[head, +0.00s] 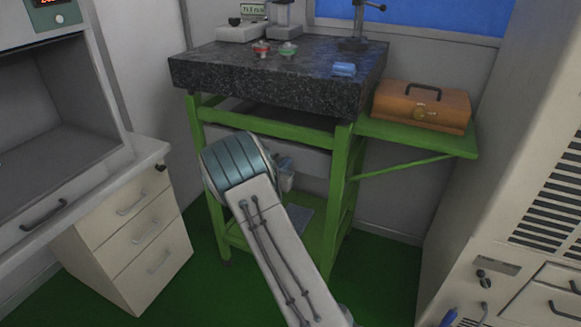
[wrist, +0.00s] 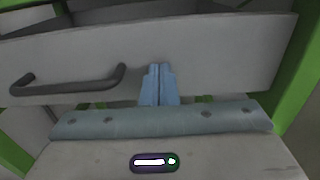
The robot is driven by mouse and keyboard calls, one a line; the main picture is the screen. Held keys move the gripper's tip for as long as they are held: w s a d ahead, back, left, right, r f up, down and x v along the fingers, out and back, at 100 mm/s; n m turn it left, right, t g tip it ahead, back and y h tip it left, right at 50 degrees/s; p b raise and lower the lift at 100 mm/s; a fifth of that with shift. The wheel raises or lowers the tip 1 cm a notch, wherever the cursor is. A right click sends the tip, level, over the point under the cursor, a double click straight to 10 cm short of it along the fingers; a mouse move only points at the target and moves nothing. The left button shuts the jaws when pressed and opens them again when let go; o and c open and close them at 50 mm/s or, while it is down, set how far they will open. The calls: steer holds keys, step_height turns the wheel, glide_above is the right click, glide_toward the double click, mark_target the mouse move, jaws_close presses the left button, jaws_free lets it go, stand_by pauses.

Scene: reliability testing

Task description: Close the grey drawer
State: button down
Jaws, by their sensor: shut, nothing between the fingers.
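The grey drawer (head: 312,160) sits under the granite slab in the green stand, partly hidden behind my arm in the head view. In the wrist view its front panel (wrist: 220,52) spans the picture, with a dark bar handle (wrist: 70,80) at the left. A dark space shows behind the panel's top edge, so the drawer looks at least partly open. My gripper (wrist: 159,70) is shut and empty, its blue fingertips in front of the panel, right of the handle. I cannot tell whether they touch it. The fingers show small in the head view (head: 286,176).
A brown toolbox (head: 422,106) stands on the green side shelf (head: 450,141). A cream drawer cabinet (head: 135,235) is at left, and a beige cabinet (head: 520,200) at right. Green stand legs flank the drawer.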

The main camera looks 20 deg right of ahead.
steer(key=shift+w+d+r, duration=0.15)
steer(key=shift+d+r, duration=0.05)
steer(key=shift+r, duration=0.1)
steer(key=v, duration=1.4)
steer(key=s+d+r+m+g+p, duration=0.3)
steer(key=s+d+r+m+g, duration=0.3)
steer(key=s, duration=0.3)
steer(key=s+d+r+m+g+p, duration=0.2)
steer(key=s+d+r+m+g, duration=0.25)
steer(key=s+m, duration=0.4)
steer(key=s+a+r+m+y+p, duration=0.3)
steer(key=s+a+r+m+y, duration=0.2)
steer(key=s, duration=0.3)
steer(key=s+a+r+m+y+p, duration=0.3)
steer(key=s+a+r+m+y, duration=0.3)
steer(key=s+m+y, duration=0.1)
steer(key=shift+s+a+m+p, duration=0.3)
steer(key=shift+s+m+p, duration=0.05)
steer(key=shift+m, duration=0.1)
